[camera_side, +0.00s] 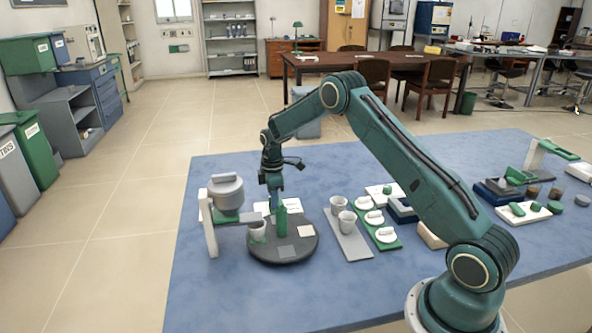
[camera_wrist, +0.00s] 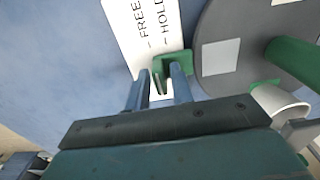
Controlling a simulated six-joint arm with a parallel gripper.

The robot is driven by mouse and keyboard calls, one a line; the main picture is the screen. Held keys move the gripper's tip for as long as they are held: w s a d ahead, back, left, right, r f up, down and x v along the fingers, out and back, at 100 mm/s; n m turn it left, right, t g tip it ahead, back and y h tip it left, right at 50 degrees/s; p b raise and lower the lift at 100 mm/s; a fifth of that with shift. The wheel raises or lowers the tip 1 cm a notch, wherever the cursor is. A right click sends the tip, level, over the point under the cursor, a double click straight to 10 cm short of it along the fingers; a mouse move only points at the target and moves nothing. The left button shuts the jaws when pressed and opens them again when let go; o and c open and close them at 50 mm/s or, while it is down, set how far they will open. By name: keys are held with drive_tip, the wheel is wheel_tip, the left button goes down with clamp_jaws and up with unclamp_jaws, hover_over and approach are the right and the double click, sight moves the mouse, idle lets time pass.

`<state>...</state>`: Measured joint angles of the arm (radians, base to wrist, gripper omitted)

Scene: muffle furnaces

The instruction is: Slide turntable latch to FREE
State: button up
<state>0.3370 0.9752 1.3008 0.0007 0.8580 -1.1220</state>
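The white plate printed FREE and HOLD (camera_wrist: 129,30) lies on the blue table in the wrist view. The green latch (camera_wrist: 178,57) sits at the plate's lower edge, on the HOLD mark's side. My gripper (camera_wrist: 160,72) points down at it, its two fingers apart on either side of the latch's thin upright tab. A gap shows between the fingers; contact is unclear. The dark round turntable (camera_wrist: 215,25) is right of the latch. In the side view my gripper (camera_side: 276,203) is low behind the turntable (camera_side: 262,250), and the latch is hidden.
A green post (camera_side: 282,222) stands on the turntable, with a pale cup (camera_side: 257,232) at its left edge. The table's front is clear.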

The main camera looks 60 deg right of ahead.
drive_tip(key=shift+r, duration=1.95)
drive_tip(key=shift+s+r, duration=0.1)
drive_tip(key=shift+r, duration=0.95)
drive_tip(key=shift+a+r, duration=0.1)
